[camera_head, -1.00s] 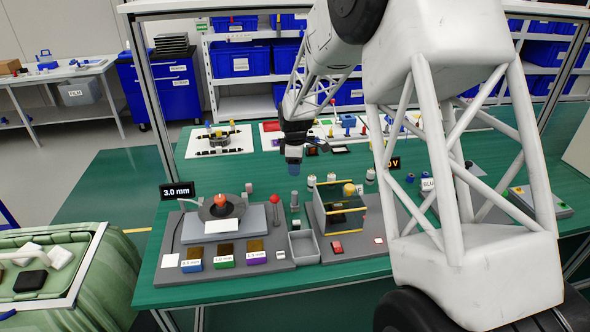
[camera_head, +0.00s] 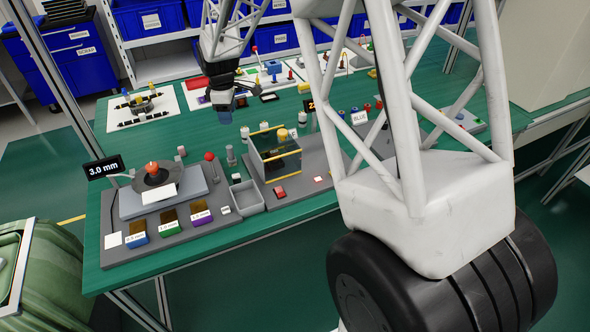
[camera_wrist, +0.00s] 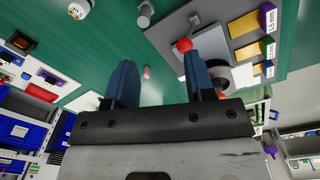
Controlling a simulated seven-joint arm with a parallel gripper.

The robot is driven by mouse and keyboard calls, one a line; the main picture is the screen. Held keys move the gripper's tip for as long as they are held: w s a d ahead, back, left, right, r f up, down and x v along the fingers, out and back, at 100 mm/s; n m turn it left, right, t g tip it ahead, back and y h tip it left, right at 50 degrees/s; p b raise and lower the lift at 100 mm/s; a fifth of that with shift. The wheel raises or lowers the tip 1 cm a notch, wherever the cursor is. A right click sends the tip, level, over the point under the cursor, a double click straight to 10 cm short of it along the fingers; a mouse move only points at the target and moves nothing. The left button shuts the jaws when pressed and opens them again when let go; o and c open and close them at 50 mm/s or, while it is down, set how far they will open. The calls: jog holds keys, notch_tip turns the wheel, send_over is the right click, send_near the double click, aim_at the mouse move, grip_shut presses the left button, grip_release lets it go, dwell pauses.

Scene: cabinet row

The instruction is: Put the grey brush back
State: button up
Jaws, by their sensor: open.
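I cannot single out the grey brush with certainty. A small upright grey cylinder (camera_head: 230,156) stands on the green table beside the red-knobbed lever (camera_head: 209,157). A grey cylinder (camera_wrist: 145,14) also shows near the red knob in the wrist view; its bristles, if any, cannot be made out. My gripper (camera_head: 226,114) is open and empty above the table, farther back than these. In the wrist view its two blue fingers (camera_wrist: 158,64) stand apart with nothing between them.
A pink cylinder (camera_head: 182,151) stands behind the station.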

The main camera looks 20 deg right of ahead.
jog(key=s+d+r+m, duration=0.15)
jog(key=s+r, duration=0.25)
jog(key=s, duration=0.4)
jog(key=s+r+m+t, duration=0.1)
jog(key=s+r+m, duration=0.2)
jog(key=s+r, duration=0.3)
jog(key=s+r+m, duration=0.2)
jog(key=s+r, duration=0.1)
jog(key=s, duration=0.6)
jog(key=s+d+m+t, duration=0.1)
jog(key=s+m, duration=0.6)
jog(key=s, duration=1.5)
